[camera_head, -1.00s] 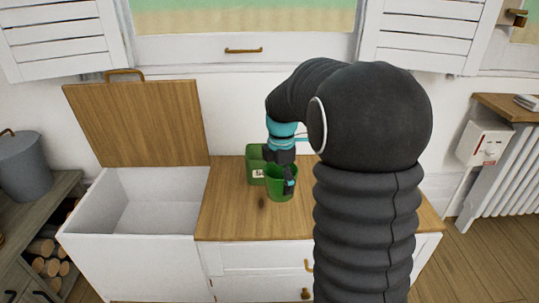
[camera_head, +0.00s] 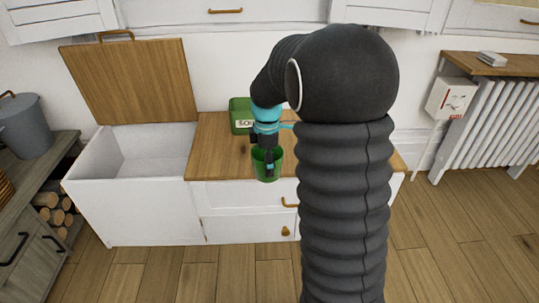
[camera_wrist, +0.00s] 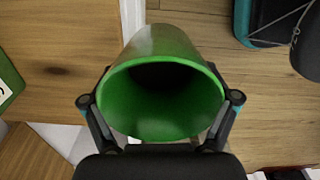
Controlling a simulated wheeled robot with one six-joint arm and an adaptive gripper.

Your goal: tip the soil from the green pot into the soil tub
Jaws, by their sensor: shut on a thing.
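The green pot (camera_head: 267,172) is held in my gripper (camera_head: 266,158), in front of the wooden counter's front edge. In the wrist view the pot (camera_wrist: 165,45) has its mouth facing the camera, with a finger on each side. Its inside is dark at the bottom; I cannot make out the soil. The soil tub (camera_head: 240,112), a green box with a white label, stands on the counter behind and left of the pot, apart from it. Part of the tub (camera_wrist: 8,82) also shows at the left edge of the wrist view.
A white chest (camera_head: 130,205) with its wooden lid (camera_head: 128,80) raised stands left of the counter (camera_head: 208,150). A grey bucket (camera_head: 25,125) is on a shelf unit at far left. A radiator (camera_head: 490,125) is at right. The floor in front is clear.

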